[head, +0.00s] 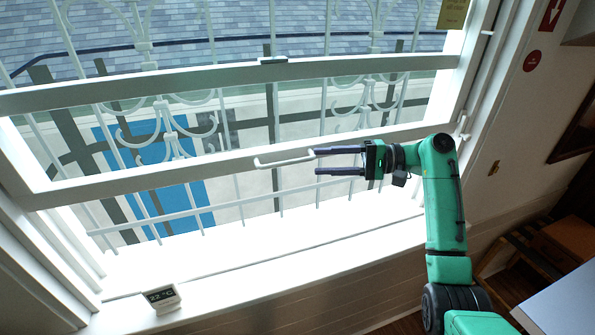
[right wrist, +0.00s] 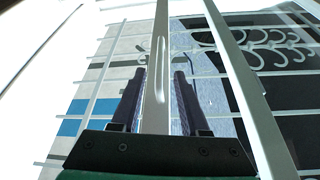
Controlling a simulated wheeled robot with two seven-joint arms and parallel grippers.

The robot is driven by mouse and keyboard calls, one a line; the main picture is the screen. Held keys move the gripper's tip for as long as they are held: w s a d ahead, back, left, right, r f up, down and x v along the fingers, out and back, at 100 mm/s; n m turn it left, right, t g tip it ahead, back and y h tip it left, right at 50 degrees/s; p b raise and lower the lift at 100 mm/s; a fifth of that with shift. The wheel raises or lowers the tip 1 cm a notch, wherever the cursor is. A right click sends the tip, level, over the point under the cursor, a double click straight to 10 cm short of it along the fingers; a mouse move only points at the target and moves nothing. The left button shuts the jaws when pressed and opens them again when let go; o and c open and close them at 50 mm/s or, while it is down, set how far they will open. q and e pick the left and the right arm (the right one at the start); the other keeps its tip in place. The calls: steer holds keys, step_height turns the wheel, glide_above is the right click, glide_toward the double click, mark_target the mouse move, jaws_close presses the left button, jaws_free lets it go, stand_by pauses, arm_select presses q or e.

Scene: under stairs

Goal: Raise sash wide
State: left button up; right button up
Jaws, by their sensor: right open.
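The window's white lower sash (head: 110,187) stands partly raised, with an open gap between its bottom rail and the white sill (head: 250,262). A slim white bar handle (head: 284,161) sits on the bottom rail; it also shows in the right wrist view (right wrist: 160,70). My right gripper (head: 318,161) is open at the handle's right end, its two dark fingers pointing left along the rail. In the right wrist view the handle and rail appear between the fingers (right wrist: 160,72); contact cannot be told. My left gripper is out of view.
White ornamental bars (head: 172,140) stand outside the glass. A small digital display (head: 162,298) sits on the sill at lower left. A latch (head: 273,60) is on the upper rail. A grey tabletop (head: 562,305) and wooden furniture (head: 572,238) are at lower right.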

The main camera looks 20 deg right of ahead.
steer(key=b+v, duration=0.1)
steer(key=v, duration=0.5)
